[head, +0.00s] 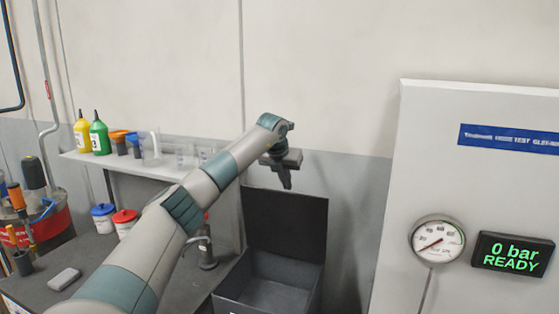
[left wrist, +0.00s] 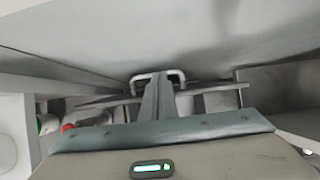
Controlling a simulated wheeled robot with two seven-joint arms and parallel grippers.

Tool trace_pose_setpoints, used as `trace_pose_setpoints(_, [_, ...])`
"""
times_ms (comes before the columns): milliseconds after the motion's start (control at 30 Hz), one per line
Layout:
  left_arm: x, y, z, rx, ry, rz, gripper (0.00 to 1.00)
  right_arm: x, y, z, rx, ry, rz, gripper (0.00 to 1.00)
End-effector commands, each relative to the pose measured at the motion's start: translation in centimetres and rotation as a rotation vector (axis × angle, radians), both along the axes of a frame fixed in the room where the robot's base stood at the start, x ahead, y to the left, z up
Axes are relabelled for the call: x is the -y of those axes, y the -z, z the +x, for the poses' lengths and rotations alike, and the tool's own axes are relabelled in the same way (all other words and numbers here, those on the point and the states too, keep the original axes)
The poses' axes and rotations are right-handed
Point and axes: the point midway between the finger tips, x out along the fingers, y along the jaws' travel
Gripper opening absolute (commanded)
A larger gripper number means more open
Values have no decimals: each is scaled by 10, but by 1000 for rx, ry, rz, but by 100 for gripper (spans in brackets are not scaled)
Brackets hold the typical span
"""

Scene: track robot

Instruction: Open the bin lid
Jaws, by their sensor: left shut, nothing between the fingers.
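The dark grey bin (head: 245,302) stands at the lower middle of the head view, and I see into its inside. Its lid (head: 286,222) stands upright at the back, so the bin is open. My left gripper (head: 287,184) is shut and empty, just above the lid's top edge, pointing down. I cannot tell whether it touches the lid. In the left wrist view the closed fingers (left wrist: 158,100) show in the middle, with a pale U-shaped bar (left wrist: 178,75) around their tips. I cannot tell what that bar belongs to. My right gripper is not in view.
A shelf (head: 115,160) with bottles and cups runs along the wall behind my left arm. A dark bench (head: 90,265) holds jars and tools at left. A white panel (head: 420,170) with a gauge (head: 437,240) and a display (head: 512,254) stands close at right.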

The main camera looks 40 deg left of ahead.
Motion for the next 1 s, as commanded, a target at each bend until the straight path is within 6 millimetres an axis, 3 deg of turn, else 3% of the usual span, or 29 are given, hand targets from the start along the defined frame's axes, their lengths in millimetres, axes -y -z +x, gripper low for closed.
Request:
trace_pose_setpoints(200, [6, -35, -20, 5, 1, 1, 0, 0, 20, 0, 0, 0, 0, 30])
trace_pose_setpoints(600, [18, -101, -56, 4, 1, 0, 0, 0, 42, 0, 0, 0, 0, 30])
trace_pose_setpoints(800, [20, -118, -65, 2, 0, 1, 0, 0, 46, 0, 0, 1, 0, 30])
trace_pose_setpoints(1000, [21, -121, -67, 0, 0, 0, 0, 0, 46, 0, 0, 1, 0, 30])
